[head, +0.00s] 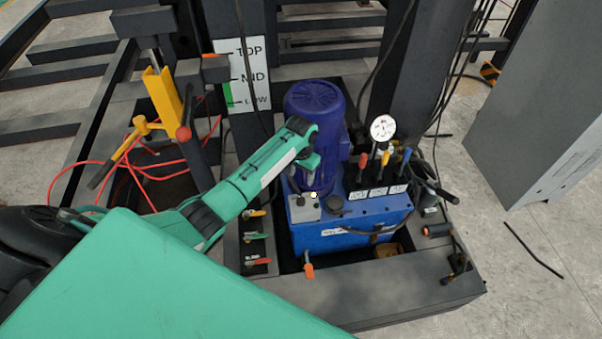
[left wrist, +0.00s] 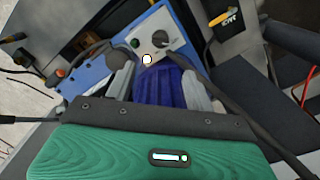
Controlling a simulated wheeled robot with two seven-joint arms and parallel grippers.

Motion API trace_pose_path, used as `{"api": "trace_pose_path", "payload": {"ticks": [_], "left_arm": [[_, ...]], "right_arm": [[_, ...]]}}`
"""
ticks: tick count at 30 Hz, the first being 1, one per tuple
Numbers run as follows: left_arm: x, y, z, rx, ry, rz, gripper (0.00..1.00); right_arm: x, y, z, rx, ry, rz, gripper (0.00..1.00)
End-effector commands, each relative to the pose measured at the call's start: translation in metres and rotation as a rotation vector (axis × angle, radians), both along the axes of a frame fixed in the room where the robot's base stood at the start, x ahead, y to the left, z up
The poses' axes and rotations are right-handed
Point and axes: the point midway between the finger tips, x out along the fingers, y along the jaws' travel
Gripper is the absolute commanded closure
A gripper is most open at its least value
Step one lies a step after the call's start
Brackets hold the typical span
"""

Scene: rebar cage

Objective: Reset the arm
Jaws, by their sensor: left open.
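My left arm comes in from the left, and its gripper (head: 310,168) is over the blue hydraulic unit, beside the dark blue ribbed motor (head: 316,105). In the left wrist view the two fingers of this gripper (left wrist: 157,82) are spread, with nothing held between them. The motor (left wrist: 160,86) shows behind the gap. A small grey control box (head: 304,208) sits on the unit just below the gripper. It shows closer in the left wrist view (left wrist: 178,50), with a dark knob, a green button and a white round spot. I cannot tell whether the fingers touch anything. My right gripper is out of view.
The blue tank (head: 340,237) carries coloured levers and a white gauge (head: 383,128). Small valve handles (head: 257,237) stand left of it. A yellow bracket (head: 162,98) and red hoses (head: 150,178) lie further left. A grey cabinet (head: 545,100) stands right, with open floor before it.

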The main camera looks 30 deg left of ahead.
Motion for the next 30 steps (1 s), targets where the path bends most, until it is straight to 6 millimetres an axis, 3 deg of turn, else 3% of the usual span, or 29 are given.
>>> {"api": "trace_pose_path", "payload": {"ticks": [16, 19, 23, 26, 30], "left_arm": [[0.0, 0.0, 0.003, 0.0, 0.0, 0.001, 0.46], [-0.004, 0.0, -0.007, -0.001, 0.001, 0.003, 0.46], [-0.024, 0.0, -0.052, 0.0, -0.002, 0.015, 0.46], [-0.054, -0.001, -0.109, 0.004, -0.011, 0.027, 0.46], [-0.111, -0.001, -0.189, 0.014, -0.028, 0.033, 0.46]], "right_arm": [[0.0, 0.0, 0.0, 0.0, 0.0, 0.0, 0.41], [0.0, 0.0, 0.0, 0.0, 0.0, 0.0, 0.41], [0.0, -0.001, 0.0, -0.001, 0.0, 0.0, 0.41], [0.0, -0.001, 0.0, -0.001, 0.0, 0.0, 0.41], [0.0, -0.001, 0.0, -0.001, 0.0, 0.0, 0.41]]}}
